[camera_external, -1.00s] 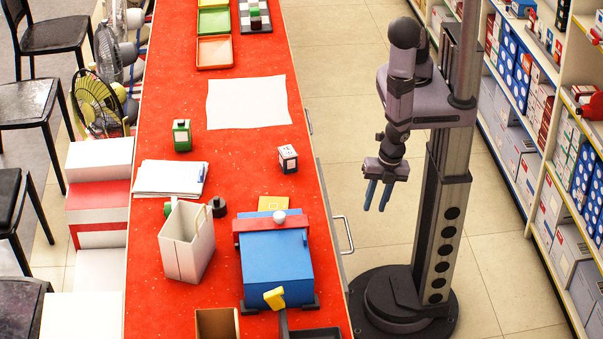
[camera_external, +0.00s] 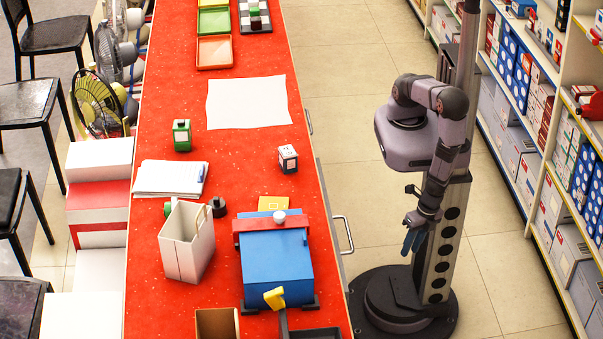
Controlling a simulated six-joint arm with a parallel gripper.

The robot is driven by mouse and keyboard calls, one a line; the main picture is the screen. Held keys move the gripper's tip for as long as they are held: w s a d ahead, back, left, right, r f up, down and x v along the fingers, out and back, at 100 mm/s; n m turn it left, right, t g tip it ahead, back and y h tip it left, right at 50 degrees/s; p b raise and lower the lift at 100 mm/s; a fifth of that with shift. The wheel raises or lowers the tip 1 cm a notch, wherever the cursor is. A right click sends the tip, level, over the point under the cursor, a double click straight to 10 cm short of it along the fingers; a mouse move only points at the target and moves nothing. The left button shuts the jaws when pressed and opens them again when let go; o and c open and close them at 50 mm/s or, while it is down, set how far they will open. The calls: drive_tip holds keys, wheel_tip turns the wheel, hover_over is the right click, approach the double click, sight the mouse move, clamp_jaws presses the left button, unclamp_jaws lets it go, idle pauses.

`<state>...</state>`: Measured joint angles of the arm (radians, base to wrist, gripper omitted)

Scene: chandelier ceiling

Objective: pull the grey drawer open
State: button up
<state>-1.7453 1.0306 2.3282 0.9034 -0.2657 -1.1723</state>
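The grey drawer front (camera_external: 326,207) is in the right side of the red-topped counter and is seen very steeply. It looks flush with the counter side, though this is hard to judge. Its silver bar handle (camera_external: 347,235) sticks out over the aisle. My gripper (camera_external: 411,242) hangs in the aisle to the right of the handle, apart from it, with its blue fingers pointing down. The fingers overlap in this view, so their gap cannot be judged. Nothing is seen held in them.
The counter top (camera_external: 240,160) carries a blue box (camera_external: 275,270) with a red band near the drawer side, a white bin (camera_external: 187,245), a dice-like cube (camera_external: 288,158) and papers. Shelves (camera_external: 540,130) stand at the right. The floor between counter and my base is clear.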

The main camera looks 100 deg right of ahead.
wheel_tip(320, 180, down, 6)
drive_tip(key=a+t+y+b, duration=0.1)
drive_tip(key=a+t+b, duration=0.1)
drive_tip(key=b, duration=0.1)
drive_tip(key=m+t, duration=0.6)
drive_tip(key=t, duration=0.5)
approach(348, 233)
drive_tip(key=f+x, duration=0.1)
drive_tip(key=x, duration=0.2)
drive_tip(key=shift+n+h, duration=0.3)
drive_tip(key=shift+h, duration=0.1)
drive_tip(key=shift+b+x, duration=1.6)
drive_tip(key=shift+x, duration=1.85)
drive_tip(key=shift+a+r, duration=0.2)
drive_tip(key=shift+r, duration=0.05)
clamp_jaws()
